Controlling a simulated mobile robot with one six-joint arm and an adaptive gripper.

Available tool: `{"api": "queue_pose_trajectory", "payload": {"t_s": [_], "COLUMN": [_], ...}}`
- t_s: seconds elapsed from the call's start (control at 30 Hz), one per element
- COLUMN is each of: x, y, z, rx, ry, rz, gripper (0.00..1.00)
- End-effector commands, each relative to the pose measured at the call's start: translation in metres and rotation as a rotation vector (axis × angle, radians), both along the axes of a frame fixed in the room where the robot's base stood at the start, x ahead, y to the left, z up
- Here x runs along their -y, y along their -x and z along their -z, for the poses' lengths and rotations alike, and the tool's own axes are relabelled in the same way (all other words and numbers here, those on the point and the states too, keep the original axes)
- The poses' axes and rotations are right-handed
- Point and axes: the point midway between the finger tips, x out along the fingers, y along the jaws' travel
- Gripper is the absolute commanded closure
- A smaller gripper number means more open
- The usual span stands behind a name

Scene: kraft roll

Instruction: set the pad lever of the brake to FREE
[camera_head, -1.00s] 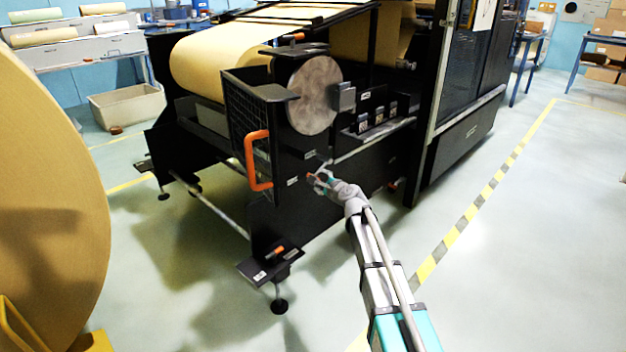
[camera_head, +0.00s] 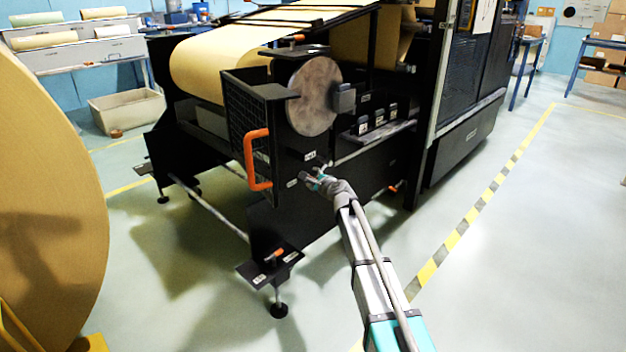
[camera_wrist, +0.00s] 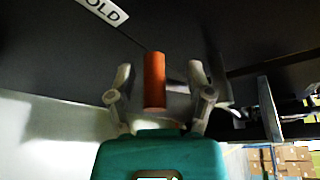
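The brake's round grey disc (camera_head: 314,95) stands on the black machine frame. In the wrist view the pad lever's orange grip (camera_wrist: 154,80) stands upright between the two fingers of my gripper (camera_wrist: 160,88). A gap shows on each side of the grip, so the fingers are open around it and do not appear to touch it. A white label (camera_wrist: 103,10) ending in "OLD" is at the top left, partly cut off. In the head view my gripper (camera_head: 313,180) is at the panel below the disc, and it hides the lever there.
A large orange handle (camera_head: 256,160) on a mesh guard is just left of my gripper. A shelf with several small dark boxes (camera_head: 378,118) is above right. An orange-topped foot bracket (camera_head: 270,262) sticks out low. The floor at right is clear.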

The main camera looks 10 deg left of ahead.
Motion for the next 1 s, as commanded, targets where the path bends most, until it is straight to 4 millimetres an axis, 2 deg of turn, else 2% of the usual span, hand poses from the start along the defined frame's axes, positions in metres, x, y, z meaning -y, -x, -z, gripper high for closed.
{"api": "queue_pose_trajectory", "payload": {"t_s": [0.03,0.3,1.0], "x": [0.0,0.0,0.013], "y": [0.0,0.0,-0.004], "z": [0.0,0.0,-0.003], "rx": [0.0,0.0,-0.022], "ry": [0.0,0.0,-0.021], "rz": [0.0,0.0,0.018], "gripper": [0.52,1.0,1.0]}}
